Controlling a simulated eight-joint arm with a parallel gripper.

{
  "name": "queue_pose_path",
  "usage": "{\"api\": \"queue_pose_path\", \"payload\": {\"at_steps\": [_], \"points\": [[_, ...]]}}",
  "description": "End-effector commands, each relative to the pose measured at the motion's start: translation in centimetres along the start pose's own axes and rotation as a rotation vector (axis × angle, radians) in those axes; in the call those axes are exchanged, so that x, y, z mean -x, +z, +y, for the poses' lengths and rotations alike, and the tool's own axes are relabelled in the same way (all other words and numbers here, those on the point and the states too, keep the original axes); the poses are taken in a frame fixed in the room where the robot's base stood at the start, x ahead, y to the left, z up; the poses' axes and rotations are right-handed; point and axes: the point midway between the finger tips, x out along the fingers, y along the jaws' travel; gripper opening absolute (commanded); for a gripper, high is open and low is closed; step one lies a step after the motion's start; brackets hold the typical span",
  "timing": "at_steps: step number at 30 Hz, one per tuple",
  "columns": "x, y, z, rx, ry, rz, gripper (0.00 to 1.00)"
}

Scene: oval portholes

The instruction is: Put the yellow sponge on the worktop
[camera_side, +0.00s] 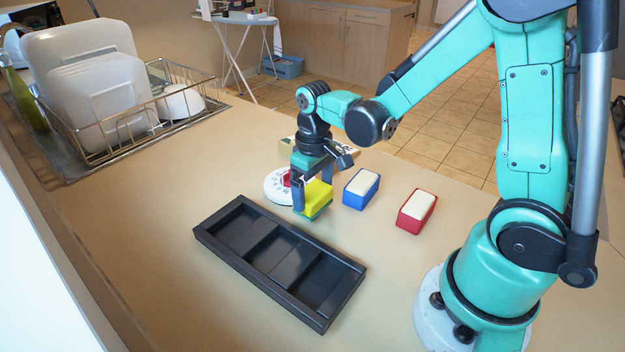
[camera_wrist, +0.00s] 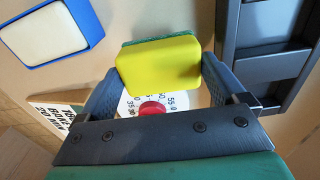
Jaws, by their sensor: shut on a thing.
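The yellow sponge (camera_side: 317,196) has a green layer on one side. My gripper (camera_side: 312,203) is shut on it, with a finger on each side, over the worktop (camera_side: 190,200). In the wrist view the sponge (camera_wrist: 160,68) sits between the two fingertips of my gripper (camera_wrist: 160,78). I cannot tell whether its lower edge touches the worktop.
A round white timer (camera_side: 275,186) with a red knob is right by the gripper. A blue box (camera_side: 359,198) and a red box (camera_side: 404,222), each with a white block, stand to the right. A black compartment tray (camera_side: 207,237) lies in front. A dish rack (camera_side: 130,147) stands back left.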

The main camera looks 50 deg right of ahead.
Motion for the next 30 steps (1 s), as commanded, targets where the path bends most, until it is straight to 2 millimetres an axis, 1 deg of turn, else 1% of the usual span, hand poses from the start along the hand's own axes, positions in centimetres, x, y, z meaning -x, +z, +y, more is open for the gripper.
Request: {"api": "queue_pose_path", "payload": {"at_steps": [1, 4, 15, 16, 17, 26, 30], "points": [[-0.6, 0.0, 0.0, 0.0, 0.0, 0.0, 0.4], [-1.2, 0.0, 0.0, 0.0, 0.0, 0.0, 0.4], [-1.6, 0.0, 0.0, 0.0, 0.0, 0.0, 0.4], [-1.6, 0.0, 0.0, 0.0, 0.0, 0.0, 0.94], [-1.6, 0.0, 0.0, 0.0, 0.0, 0.0, 1.0], [-1.4, 0.1, 0.0, 0.0, 0.0, 0.0, 1.0], [-0.2, 0.0, 0.0, 0.0, 0.0, 0.0, 1.0]]}}
